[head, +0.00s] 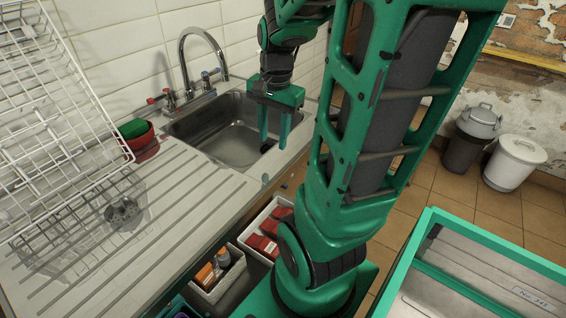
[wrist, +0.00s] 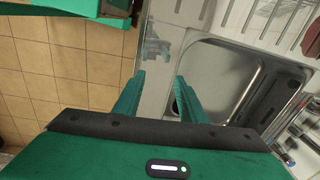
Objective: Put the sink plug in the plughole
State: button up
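My gripper (head: 274,146) is open, its two green fingers pointing down over the right front rim of the steel sink (head: 212,122). In the wrist view, the gripper (wrist: 160,78) has nothing between its fingers, and the sink basin (wrist: 215,65) lies to their right. A small dark spot shows by the left fingertip in the head view; I cannot tell what it is. A dark grey round object (head: 122,212) lies on the ribbed drainboard. I cannot make out a sink plug or the plughole for certain.
A chrome tap (head: 186,66) stands behind the sink. A white wire rack (head: 60,125) hangs over the drainboard (head: 175,218). A red pot with a green sponge (head: 139,140) stands at the sink's left. White bins (head: 217,277) with packets sit below the counter.

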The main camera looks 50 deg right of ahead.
jog(key=s+a+n, duration=0.7)
jog(key=s+n, duration=0.2)
jog(key=s, duration=0.1)
jog(key=shift+r+n+g, duration=0.2)
jog(key=shift+n+g, duration=0.2)
jog(key=shift+w+f, duration=0.25)
jog(key=shift+w, duration=0.3)
